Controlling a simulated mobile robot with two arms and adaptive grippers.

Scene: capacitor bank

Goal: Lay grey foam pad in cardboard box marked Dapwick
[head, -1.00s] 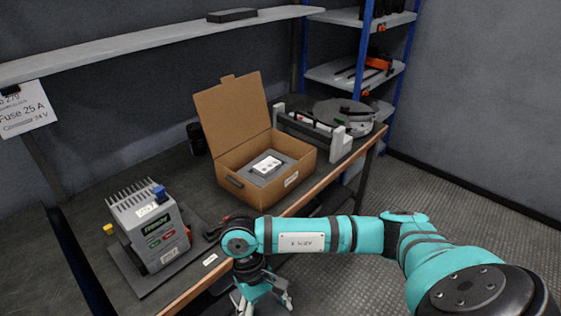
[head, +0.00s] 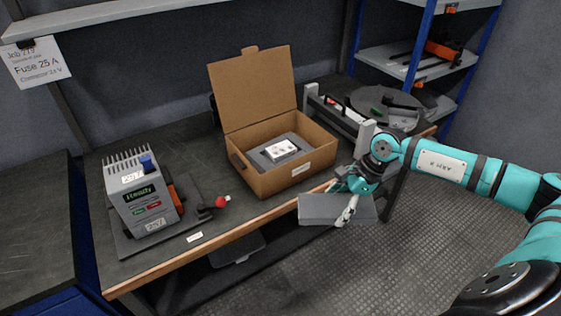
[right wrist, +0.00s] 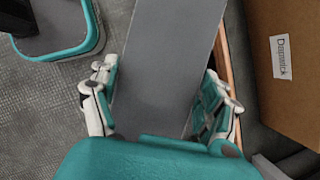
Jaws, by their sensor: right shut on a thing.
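The grey foam pad (head: 314,209) is a flat slab in my right gripper (head: 347,204), in front of the bench edge, outside the box. In the right wrist view the pad (right wrist: 168,55) lies between both fingers of the right gripper (right wrist: 160,98), which is shut on it. The open cardboard box (head: 277,183) stands on the bench, lid flap up, behind and left of the pad. Its label reads Dapwick in the right wrist view, where the box (right wrist: 285,100) is at the right. Inside it, a white device (head: 281,150) sits in grey foam. My left gripper is not in view.
The bench (head: 225,215) also holds a grey device (head: 143,200) showing "Ready" and a red-knobbed lever (head: 221,201) at left. A grey rack-like fixture (head: 362,137) and a round dark platter (head: 385,105) are right of the box. Floor in front is free.

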